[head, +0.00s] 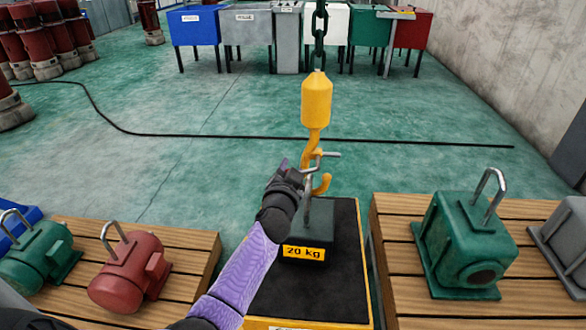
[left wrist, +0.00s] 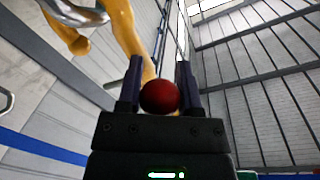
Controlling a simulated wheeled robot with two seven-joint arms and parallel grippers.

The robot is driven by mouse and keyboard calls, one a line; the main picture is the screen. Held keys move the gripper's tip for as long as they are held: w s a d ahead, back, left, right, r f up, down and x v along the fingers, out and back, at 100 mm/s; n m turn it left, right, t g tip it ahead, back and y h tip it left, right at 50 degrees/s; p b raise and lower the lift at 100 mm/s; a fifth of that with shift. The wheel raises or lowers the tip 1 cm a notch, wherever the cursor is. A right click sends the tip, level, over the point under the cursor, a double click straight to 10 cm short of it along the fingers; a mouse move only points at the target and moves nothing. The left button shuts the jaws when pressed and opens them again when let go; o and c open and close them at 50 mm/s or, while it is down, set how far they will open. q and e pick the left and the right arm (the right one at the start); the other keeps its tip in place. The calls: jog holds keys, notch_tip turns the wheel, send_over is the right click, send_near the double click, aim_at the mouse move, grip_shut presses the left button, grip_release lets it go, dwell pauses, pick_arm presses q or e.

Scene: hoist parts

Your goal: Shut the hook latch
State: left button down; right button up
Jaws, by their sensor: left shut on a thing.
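The yellow hook (head: 322,185) hangs below a yellow block (head: 316,103) on a dark chain (head: 320,35). Grey metal bars (head: 331,155) cross the hook near its mouth; I cannot tell clearly which are latch and which are the weight's loop. My left gripper (head: 285,168) is beside the hook, to its left. In the left wrist view my left gripper (left wrist: 160,88) is shut on a red ball knob (left wrist: 159,97), with the yellow hook (left wrist: 125,30) behind. The knob is hidden in the head view. A dark 20 kg weight (head: 322,238) stands below the hook.
The weight is on a black-topped, yellow-edged platform (head: 340,290). Wooden pallets flank it, with a red motor (head: 130,272) and a green motor (head: 42,256) at left, and a green housing (head: 463,240) at right. Coloured bins (head: 193,25) stand at the back.

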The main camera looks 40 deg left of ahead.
pick_arm(q)
notch_tip(320, 180, up, 7)
jog(key=d+m+g+y+p, duration=0.1)
jog(key=m+p, duration=0.6)
jog(key=m, duration=0.4)
jog(key=shift+w+f+m+p, duration=0.2)
jog(key=shift+w+m+p, duration=0.1)
jog(key=shift+w+m, duration=0.1)
pick_arm(e)
notch_tip(320, 180, up, 8)
jog(key=w+t, duration=0.1)
jog(key=w, duration=0.1)
jog(key=shift+f, duration=0.15)
jog(key=shift+a, duration=0.4)
pick_arm(q)
jog(key=shift+c, duration=1.3)
grip_release()
pick_arm(e)
jog(key=shift+d, duration=0.2)
